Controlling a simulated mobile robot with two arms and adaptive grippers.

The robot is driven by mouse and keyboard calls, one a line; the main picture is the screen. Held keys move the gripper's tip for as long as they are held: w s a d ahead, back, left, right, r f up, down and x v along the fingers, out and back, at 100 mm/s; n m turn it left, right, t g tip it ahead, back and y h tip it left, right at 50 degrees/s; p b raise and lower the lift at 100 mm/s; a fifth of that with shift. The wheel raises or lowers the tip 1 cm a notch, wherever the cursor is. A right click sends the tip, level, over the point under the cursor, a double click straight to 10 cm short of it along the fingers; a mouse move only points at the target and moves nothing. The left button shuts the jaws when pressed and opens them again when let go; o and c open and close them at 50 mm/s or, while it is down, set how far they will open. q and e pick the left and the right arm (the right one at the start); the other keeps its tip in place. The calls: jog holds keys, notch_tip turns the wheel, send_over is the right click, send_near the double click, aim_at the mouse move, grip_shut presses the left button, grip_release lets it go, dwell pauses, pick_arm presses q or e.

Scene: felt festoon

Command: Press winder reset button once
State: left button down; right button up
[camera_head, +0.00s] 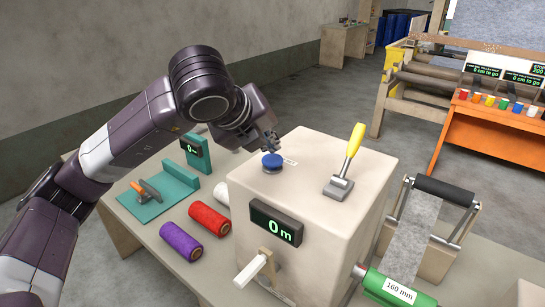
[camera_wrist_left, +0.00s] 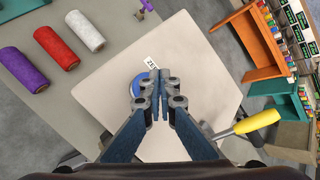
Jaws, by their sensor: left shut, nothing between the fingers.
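The winder is a beige box (camera_head: 330,206) with a green-lit display (camera_head: 276,222) reading 0 m on its front. A blue round button (camera_head: 272,162) sits on its top face, beside a small white label. My left gripper (camera_head: 274,146) is shut and empty, with its fingertips just above or at the button; I cannot tell whether they touch. In the left wrist view the closed fingers (camera_wrist_left: 161,100) cover part of the blue button (camera_wrist_left: 138,84), which shows to their left. My right gripper is not in view.
A yellow-handled lever (camera_head: 349,154) stands on the box top, right of the button. Red (camera_head: 209,219) and purple (camera_head: 181,241) spools lie left of the box. A teal cutting board (camera_head: 158,197) lies further left. A green roll (camera_head: 395,288) marked 160 mm is at the front right.

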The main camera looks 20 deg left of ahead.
aim_at(270, 160)
pick_arm(q)
jog(key=shift+r+p, duration=1.1)
jog(key=shift+r, duration=1.45)
jog(key=shift+f, duration=0.1)
